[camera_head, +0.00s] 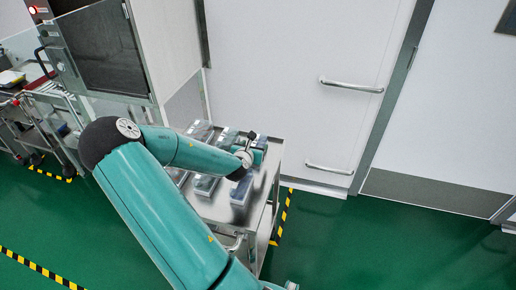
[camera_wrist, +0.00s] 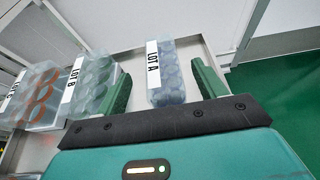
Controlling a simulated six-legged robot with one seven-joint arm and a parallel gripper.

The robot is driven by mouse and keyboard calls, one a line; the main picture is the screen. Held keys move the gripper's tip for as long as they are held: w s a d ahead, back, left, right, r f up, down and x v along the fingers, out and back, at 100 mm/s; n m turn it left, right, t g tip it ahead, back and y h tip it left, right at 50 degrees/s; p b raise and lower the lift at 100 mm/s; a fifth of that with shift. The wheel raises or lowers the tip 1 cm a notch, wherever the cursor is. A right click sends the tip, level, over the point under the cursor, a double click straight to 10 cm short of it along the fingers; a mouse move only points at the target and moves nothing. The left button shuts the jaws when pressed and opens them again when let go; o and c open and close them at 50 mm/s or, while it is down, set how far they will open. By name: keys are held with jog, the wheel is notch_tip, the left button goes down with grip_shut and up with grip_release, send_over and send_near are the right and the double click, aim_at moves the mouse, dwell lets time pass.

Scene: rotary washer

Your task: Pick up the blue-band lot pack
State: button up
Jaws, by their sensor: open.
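The blue-band lot pack (camera_wrist: 165,72) is a clear pack with blue round items inside and a white "LOT A" label. In the wrist view it lies between the two green fingers of my gripper (camera_wrist: 160,70), with a visible gap at the right finger and a narrower one at the left. My gripper is open and holds nothing. In the head view my gripper (camera_head: 254,154) is over the right side of a steel cart (camera_head: 228,214), and my arm hides part of the packs there.
A green-filled "LOT B" pack (camera_wrist: 93,82) is close to the left finger, and an orange-filled "LOT C" pack (camera_wrist: 38,98) lies further left. More packs, such as a front right one (camera_head: 241,190), sit on the cart. A white door (camera_head: 300,80) stands behind.

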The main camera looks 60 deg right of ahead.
aim_at(258, 141)
jog(key=x, duration=0.4)
jog(key=shift+s+d, duration=0.1)
jog(key=c, duration=1.1)
jog(key=shift+r, duration=0.1)
